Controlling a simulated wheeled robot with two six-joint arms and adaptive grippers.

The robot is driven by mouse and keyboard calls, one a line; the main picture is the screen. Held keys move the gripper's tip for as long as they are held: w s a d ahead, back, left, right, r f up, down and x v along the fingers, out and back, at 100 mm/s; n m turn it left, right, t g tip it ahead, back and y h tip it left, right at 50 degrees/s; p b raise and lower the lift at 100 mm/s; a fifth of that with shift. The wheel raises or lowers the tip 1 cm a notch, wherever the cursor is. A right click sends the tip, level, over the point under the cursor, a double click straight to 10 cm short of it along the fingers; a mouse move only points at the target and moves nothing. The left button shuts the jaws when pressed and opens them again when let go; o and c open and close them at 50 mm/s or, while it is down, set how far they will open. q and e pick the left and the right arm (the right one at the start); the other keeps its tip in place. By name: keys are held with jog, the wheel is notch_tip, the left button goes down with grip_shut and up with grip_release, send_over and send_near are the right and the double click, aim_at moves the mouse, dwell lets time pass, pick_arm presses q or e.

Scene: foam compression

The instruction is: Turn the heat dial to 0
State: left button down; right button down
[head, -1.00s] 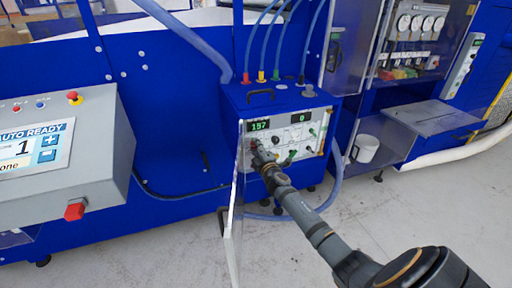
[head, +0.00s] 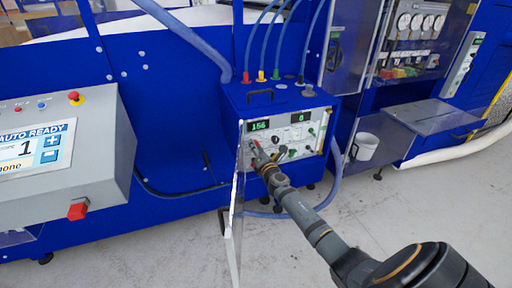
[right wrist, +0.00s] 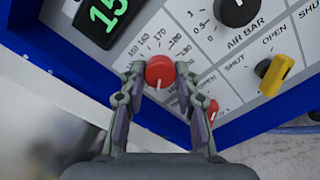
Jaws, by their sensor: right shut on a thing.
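The heat dial is a red knob (right wrist: 160,72) with a white pointer line, on the white control panel (head: 307,135) of the blue box. Printed numbers such as 160 and 170 ring it in the right wrist view. My right gripper (right wrist: 159,78) is shut on the red knob, one finger on each side. In the head view my right gripper (head: 256,152) reaches the panel's left part and hides the knob. The green display (head: 259,126) above it reads 156. My left gripper is not in view.
An open clear door (head: 238,190) stands left of the panel. A black AIR BAR knob (right wrist: 238,10), a yellow lever (right wrist: 275,74) and another red part (right wrist: 212,110) are near my fingers.

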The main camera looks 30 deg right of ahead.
jog(key=shift+f+n, duration=0.15)
jog(key=shift+n, duration=0.65)
jog(key=c, duration=1)
grip_release()
jog(key=v, duration=1.2)
